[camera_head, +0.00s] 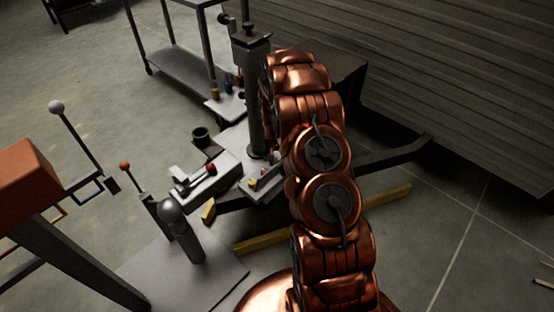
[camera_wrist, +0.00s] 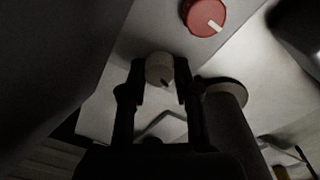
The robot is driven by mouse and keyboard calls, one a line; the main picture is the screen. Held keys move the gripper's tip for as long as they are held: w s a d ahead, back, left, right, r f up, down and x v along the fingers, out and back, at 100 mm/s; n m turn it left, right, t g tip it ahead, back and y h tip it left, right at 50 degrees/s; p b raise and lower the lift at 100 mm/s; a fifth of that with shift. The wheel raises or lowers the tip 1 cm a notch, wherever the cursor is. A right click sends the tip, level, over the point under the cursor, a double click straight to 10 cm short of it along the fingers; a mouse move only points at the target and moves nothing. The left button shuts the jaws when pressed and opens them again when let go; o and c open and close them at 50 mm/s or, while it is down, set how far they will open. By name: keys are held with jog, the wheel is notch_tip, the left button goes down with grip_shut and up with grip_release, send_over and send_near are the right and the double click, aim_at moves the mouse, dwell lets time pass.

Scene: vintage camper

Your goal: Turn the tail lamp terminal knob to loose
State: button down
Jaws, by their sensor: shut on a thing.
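In the wrist view, a pale round knob (camera_wrist: 159,64) with a short dark mark on its lower right sits between the two dark fingers of my gripper (camera_wrist: 158,78). The fingers are shut on it from left and right. A red round knob (camera_wrist: 204,14) with a white pointer line sits on the same grey panel (camera_wrist: 140,30), above and to the right, clear of the fingers. The red knob's line slants to the lower right. No label is readable, so I cannot tell the lamp terminals by name. My gripper is hidden behind my copper arm in the head view.
In the wrist view, a dark rounded post (camera_wrist: 224,95) stands close right of the fingers. Open floor (camera_head: 455,240) lies right.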

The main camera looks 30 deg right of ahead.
aim_at(276, 161)
jog(key=c, duration=0.8)
grip_release()
jog(key=shift+r, duration=0.1)
jog(key=r, duration=1.1)
jog(key=shift+w+a+r, duration=0.15)
jog(key=shift+a+r, duration=0.05)
jog(key=shift+r, duration=0.2)
jog(key=shift+c, duration=0.3)
